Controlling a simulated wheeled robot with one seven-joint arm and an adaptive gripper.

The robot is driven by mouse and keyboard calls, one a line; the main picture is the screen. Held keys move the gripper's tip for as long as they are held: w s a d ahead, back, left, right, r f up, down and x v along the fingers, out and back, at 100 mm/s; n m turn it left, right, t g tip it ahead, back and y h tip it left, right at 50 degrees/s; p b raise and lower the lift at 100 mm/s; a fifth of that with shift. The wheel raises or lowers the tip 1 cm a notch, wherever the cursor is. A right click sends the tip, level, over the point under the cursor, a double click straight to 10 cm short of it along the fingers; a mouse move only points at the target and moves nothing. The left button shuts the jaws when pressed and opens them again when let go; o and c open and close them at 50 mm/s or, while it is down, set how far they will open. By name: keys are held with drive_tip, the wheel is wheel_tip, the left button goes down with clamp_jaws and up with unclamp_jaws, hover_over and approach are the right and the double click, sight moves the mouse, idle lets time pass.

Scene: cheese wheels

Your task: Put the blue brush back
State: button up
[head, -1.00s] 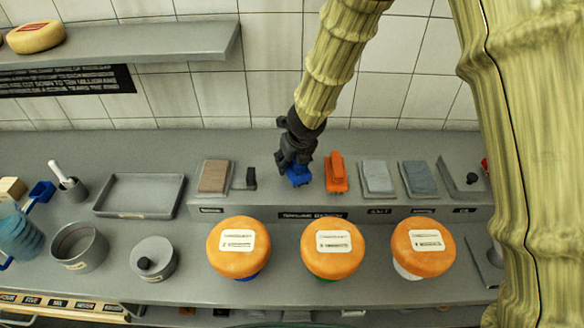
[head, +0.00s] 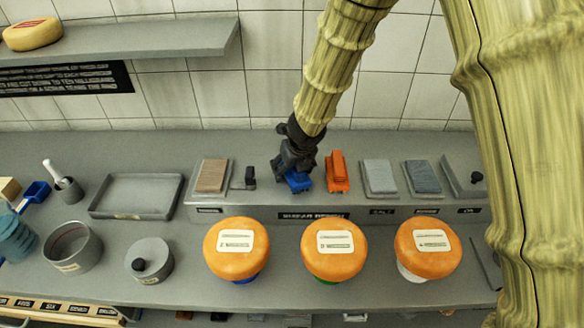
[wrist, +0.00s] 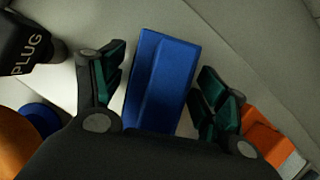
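The blue brush (head: 298,181) is on the raised grey ledge, left of the orange brush (head: 338,172). My gripper (head: 297,165) is over it from above and hides part of it. In the wrist view the blue brush (wrist: 162,80) lies between the two dark green-padded fingers of my gripper (wrist: 160,92). A narrow gap shows on each side, so the gripper is open around the brush and not closed on it. Whether the brush rests fully on the ledge is hard to tell.
The orange brush (wrist: 265,140) is close beside the right finger. A black piece marked PLUG (wrist: 28,52) is to the left. Grey pads (head: 379,178) stand farther right on the ledge. Orange cheese wheels (head: 333,248) stand in front. A grey tray (head: 137,213) is at left.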

drive_tip(key=shift+r, duration=0.1)
drive_tip(key=shift+r+p, duration=0.2)
drive_tip(key=shift+p, duration=0.1)
drive_tip(key=p+v, duration=0.5)
drive_tip(key=v, duration=0.5)
drive_tip(key=shift+s+r+p, duration=0.15)
drive_tip(key=shift+r+p, duration=0.1)
drive_tip(key=shift+p, duration=0.05)
drive_tip(key=shift+s+d+r, duration=0.15)
drive_tip(key=shift+s+r, duration=0.15)
drive_tip(key=shift+r, duration=0.2)
